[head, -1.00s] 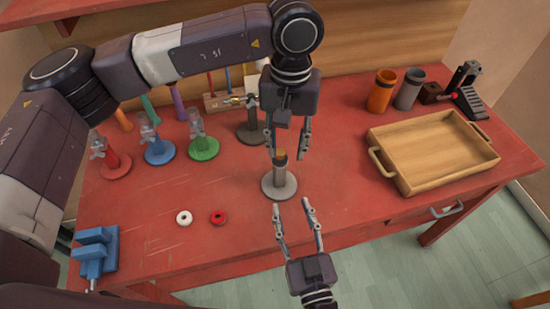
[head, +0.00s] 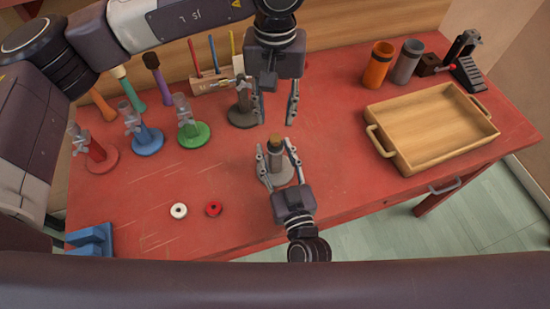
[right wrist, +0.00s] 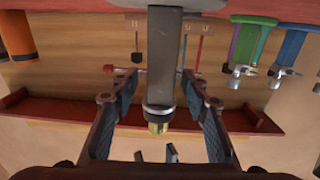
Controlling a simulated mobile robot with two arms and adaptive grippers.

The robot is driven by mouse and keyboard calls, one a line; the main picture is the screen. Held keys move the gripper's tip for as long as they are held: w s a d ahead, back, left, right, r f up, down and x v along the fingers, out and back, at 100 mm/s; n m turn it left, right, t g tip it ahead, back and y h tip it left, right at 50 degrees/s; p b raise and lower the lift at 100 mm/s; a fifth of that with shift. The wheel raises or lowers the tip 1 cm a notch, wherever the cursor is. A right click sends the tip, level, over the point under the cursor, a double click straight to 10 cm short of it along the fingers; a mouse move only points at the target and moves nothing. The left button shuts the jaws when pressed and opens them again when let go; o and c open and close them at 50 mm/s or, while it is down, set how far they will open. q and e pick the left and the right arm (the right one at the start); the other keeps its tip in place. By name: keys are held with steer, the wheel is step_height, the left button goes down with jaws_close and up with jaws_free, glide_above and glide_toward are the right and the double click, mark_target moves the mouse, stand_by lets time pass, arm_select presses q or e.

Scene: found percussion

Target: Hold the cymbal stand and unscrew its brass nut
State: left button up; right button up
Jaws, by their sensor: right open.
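The cymbal stand (head: 278,160) is a short grey post on a round grey base, upright on the red table. Its brass nut (head: 274,141) sits on top and also shows in the right wrist view (right wrist: 157,124). My right gripper (head: 278,148) is open, with one finger on each side of the post. The right wrist view shows gaps between both fingers and the post (right wrist: 165,60). My left gripper (head: 275,121) is open and empty, pointing down, just behind and above the nut in the head view.
Red (head: 102,156), blue (head: 148,142) and green (head: 194,133) stands with wing nuts are at the left, a dark stand (head: 242,118) behind. White (head: 178,210) and red (head: 214,208) rings lie front left. A wooden tray (head: 412,166) is right, near orange (head: 378,65) and grey (head: 407,62) cups.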

mark_target(275, 138)
arm_select(q)
steer(key=shift+s+r, duration=0.1)
steer(key=shift+s, duration=0.1)
arm_select(e)
steer(key=shift+s+r, duration=0.1)
jaws_close()
arm_select(q)
steer(key=m, duration=0.9)
steer(key=shift+f, duration=4.05)
steer(key=shift+c, duration=0.6)
jaws_close()
